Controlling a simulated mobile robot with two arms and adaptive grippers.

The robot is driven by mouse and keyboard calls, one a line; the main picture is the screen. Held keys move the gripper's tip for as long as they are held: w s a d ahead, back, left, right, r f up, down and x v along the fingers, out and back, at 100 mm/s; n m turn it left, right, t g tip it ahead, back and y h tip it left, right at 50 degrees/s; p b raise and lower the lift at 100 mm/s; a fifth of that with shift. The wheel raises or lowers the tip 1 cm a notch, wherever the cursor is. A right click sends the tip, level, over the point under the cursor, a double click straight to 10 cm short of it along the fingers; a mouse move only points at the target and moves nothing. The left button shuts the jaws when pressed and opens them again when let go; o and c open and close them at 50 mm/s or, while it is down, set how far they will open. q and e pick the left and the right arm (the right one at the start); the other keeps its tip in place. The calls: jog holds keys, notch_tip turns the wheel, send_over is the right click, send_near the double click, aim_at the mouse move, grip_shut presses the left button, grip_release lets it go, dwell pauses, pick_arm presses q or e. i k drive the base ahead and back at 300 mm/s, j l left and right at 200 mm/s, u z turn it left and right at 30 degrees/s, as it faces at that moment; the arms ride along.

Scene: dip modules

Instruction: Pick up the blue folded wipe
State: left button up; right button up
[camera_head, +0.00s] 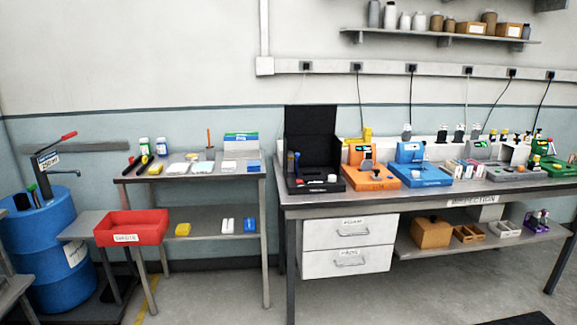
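A small blue flat piece (253,164) lies at the right end of the top of the small grey table (225,178), and it looks like the blue folded wipe. White and pale flat pieces (229,165) lie to its left in a row. Another blue item (250,225) lies on the lower shelf of the same table, beside white items (228,224); it is too small to tell what it is. Neither of my grippers is in view.
A blue-and-white box (241,140) stands behind the pieces. A red bin (131,228) and a blue drum (58,250) stand at the left. A larger workbench (310,204) with a black open case (312,140) stands close on the right. Floor in front is partly clear.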

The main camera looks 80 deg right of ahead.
aim_at(255, 165)
jog(key=z, duration=2.35)
